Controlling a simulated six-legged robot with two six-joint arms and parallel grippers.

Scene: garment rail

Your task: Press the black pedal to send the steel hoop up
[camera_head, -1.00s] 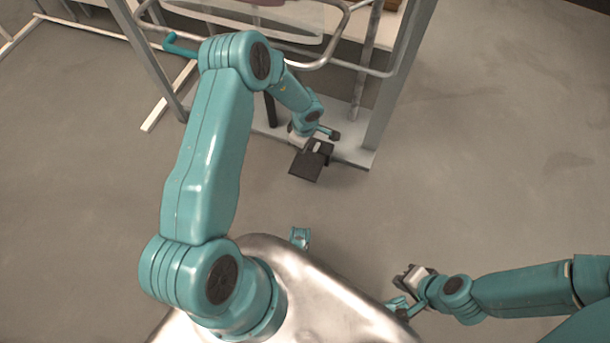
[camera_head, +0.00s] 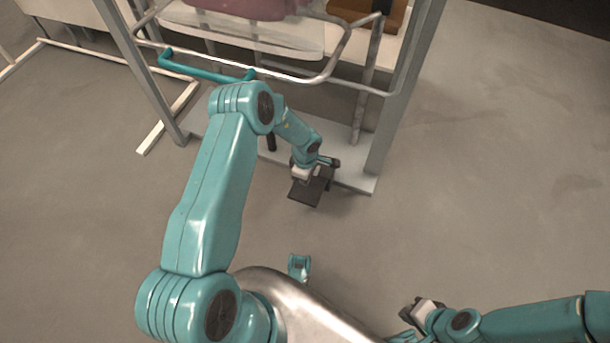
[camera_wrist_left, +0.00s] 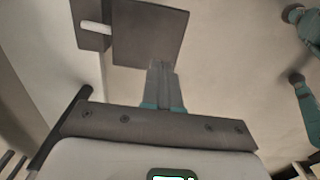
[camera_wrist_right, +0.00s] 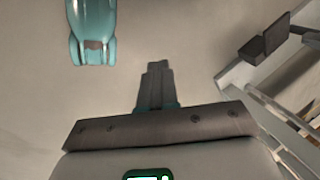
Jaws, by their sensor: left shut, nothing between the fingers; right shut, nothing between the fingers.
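The black pedal (camera_head: 308,194) is a dark flat plate low at the front of the grey rail frame. It also shows in the left wrist view (camera_wrist_left: 148,38) and at the upper right of the right wrist view (camera_wrist_right: 275,36). My left gripper (camera_wrist_left: 162,68) is shut and empty; its tips overlap the plate's near edge in the picture. I cannot tell whether they touch. In the head view the left gripper (camera_head: 303,176) partly covers the pedal. The steel hoop (camera_head: 338,56) is a rounded tube loop between the uprights. My right gripper (camera_wrist_right: 157,68) is shut and empty, away from the pedal.
A grey upright (camera_head: 400,95) stands right of the pedal, on the frame's base plate (camera_head: 355,178). A teal bar (camera_head: 205,74) is at the left of the hoop. A white floor bar (camera_head: 166,120) lies left. The floor on the right (camera_head: 480,170) is open.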

